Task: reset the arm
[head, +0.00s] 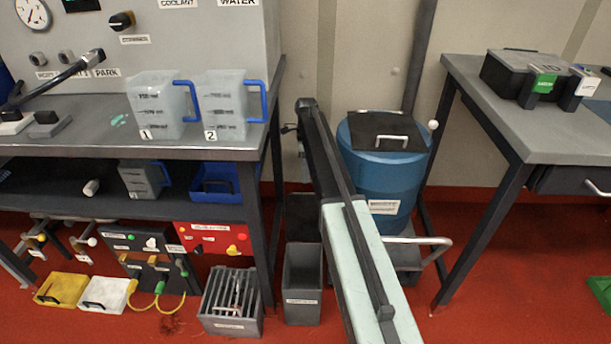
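My arm rises from the bottom centre of the head view, with a pale green link and a dark bar along it. Its dark far part reaches up and left to the gap between the left bench and the blue drum. I cannot make out my gripper or its fingers anywhere in this view. Whether it holds anything does not show.
The left steel bench (60,143) carries two measuring jugs (156,108) (226,108). The blue drum (385,180) stands behind my arm. A grey bin (302,286) is on the floor left of it. The right bench (470,85) holds a black case (510,75).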

